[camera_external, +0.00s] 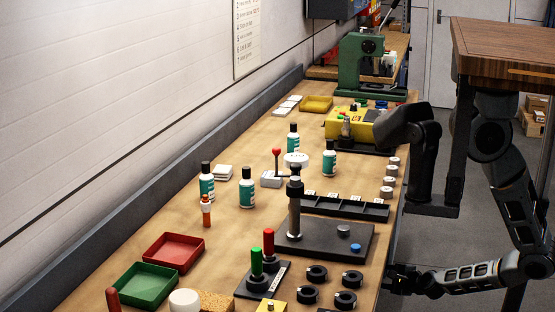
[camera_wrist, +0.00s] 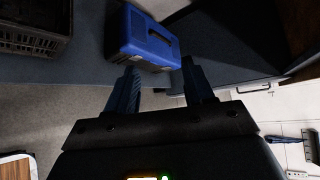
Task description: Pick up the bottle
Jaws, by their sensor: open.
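Several white bottles with teal labels and black caps stand upright on the workbench in the external view: one at left (camera_external: 207,182), one in front (camera_external: 247,188), one at the back (camera_external: 293,139) and one at right (camera_external: 329,159). My gripper (camera_external: 391,278) is low at the bench's near right edge in the external view, well away from every bottle. In the wrist view my gripper (camera_wrist: 160,88) has its two dark fingers spread apart with nothing held between them. No bottle shows in the wrist view.
On the bench (camera_external: 135,230) are a red tray (camera_external: 174,252), a green tray (camera_external: 147,286), a black plate with a post (camera_external: 325,240) and a divided black tray (camera_external: 345,207). The wrist view shows a blue toolbox (camera_wrist: 148,40) beyond the fingers and a dark crate (camera_wrist: 32,30).

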